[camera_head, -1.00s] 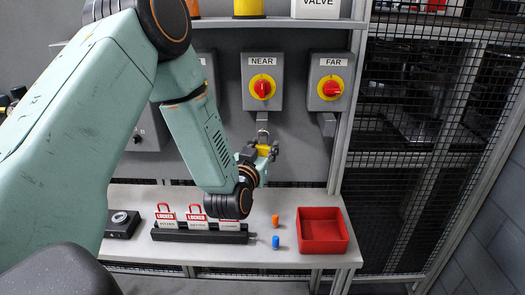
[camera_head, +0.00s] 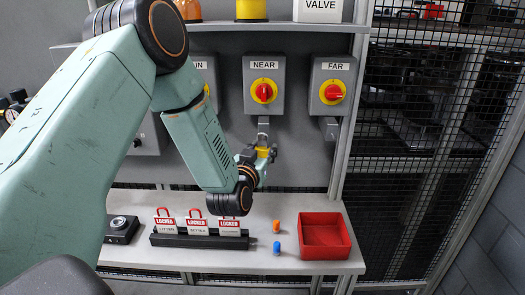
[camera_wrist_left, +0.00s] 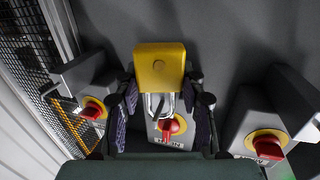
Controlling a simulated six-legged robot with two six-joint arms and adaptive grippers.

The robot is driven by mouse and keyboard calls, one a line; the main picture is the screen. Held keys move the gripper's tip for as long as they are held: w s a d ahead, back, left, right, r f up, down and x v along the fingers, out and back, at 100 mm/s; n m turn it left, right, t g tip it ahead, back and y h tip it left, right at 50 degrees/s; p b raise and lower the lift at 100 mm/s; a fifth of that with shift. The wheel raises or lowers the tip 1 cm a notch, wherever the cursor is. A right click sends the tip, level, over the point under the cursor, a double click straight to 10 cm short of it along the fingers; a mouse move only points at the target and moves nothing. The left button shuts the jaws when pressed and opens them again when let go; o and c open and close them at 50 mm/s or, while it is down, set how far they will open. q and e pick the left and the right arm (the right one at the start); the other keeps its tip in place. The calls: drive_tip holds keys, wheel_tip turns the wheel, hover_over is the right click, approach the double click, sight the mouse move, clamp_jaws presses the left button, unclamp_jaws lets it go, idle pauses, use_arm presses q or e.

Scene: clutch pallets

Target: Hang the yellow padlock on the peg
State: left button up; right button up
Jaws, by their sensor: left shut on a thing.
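The yellow padlock (camera_head: 263,152) is in my left gripper (camera_head: 257,155), just below the NEAR switch box (camera_head: 263,83). In the left wrist view, the padlock's yellow body (camera_wrist_left: 159,66) and metal shackle (camera_wrist_left: 160,105) sit between the two dark fingers of the left gripper (camera_wrist_left: 162,112). The shackle points up toward a short grey bracket (camera_head: 263,122) under the NEAR box. I cannot tell whether the shackle is around a peg there or only in front of it. My right gripper is not in view.
A FAR switch box (camera_head: 331,84) with its own bracket is to the right.

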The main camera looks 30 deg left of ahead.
use_arm(q)
drive_tip(key=shift+d+r, duration=0.1)
drive_tip(key=shift+d, duration=0.1)
drive_tip(key=shift+w, duration=0.1)
drive_tip(key=o, duration=1.1)
drive_tip(key=shift+a, duration=0.15)
drive_tip(key=shift+o, duration=0.9)
drive_tip(key=shift+s, duration=0.25)
drive_tip(key=v, duration=1.1)
drive_tip(key=shift+s+d, duration=0.25)
drive_tip(key=shift+s, duration=0.05)
